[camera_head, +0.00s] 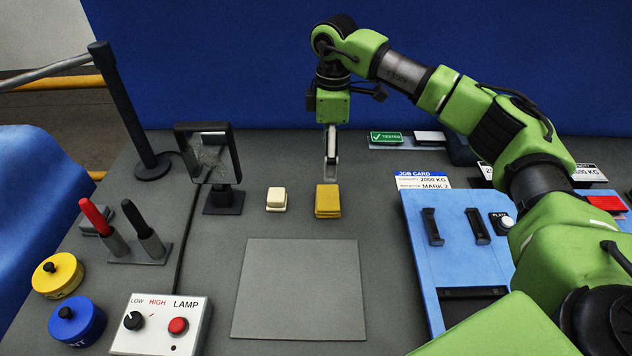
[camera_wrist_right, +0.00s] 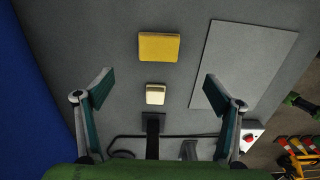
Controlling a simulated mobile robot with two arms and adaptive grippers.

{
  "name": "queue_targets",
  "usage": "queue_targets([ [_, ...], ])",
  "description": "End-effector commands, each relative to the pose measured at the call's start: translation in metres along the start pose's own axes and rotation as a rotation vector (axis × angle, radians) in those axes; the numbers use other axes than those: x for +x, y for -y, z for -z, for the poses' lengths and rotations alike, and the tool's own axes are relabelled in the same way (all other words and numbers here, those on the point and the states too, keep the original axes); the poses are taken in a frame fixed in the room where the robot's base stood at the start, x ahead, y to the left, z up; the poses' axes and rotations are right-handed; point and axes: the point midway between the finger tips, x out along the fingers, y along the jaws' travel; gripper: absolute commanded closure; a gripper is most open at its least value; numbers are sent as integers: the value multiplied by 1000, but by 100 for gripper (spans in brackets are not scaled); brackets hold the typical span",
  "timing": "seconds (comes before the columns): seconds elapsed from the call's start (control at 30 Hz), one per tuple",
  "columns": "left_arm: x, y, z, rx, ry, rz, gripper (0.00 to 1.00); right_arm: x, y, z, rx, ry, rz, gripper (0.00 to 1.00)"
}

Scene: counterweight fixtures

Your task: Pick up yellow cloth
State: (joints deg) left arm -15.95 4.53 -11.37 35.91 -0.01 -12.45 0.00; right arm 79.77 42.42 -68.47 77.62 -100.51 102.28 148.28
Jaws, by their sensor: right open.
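The yellow cloth (camera_head: 327,204) is a small folded, block-like pad lying on the grey table, right of a cream block (camera_head: 277,199). It also shows in the right wrist view (camera_wrist_right: 159,46), flat and apart from the fingers. My right gripper (camera_head: 331,178) points down just behind and above the cloth in the head view, seen edge-on. In the right wrist view its fingers (camera_wrist_right: 158,92) are spread wide with nothing between them held; the cream block (camera_wrist_right: 155,94) shows below the gap. My left gripper is out of view.
A grey mat (camera_head: 300,290) lies in front of the cloth. A framed screen on a stand (camera_head: 208,160) is at left, near pens (camera_head: 140,235) and a lamp control box (camera_head: 160,325). A blue tray (camera_head: 465,270) is at right, below my right arm.

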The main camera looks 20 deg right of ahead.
Motion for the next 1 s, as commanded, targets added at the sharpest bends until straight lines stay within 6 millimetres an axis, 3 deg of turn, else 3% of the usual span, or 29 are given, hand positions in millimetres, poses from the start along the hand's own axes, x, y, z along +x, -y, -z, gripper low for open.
queue_targets([
  [0.1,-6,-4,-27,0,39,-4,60,11,0,-2,5,10,1,15],
  [0.23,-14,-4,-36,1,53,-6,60,36,1,-2,5,10,3,15],
  [0.4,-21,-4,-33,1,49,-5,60,67,0,-1,4,7,2,15],
  [0.73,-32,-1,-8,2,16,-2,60,94,-1,3,3,7,2,15],
  [1.0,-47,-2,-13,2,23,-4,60,132,-4,8,3,5,0,15],
])
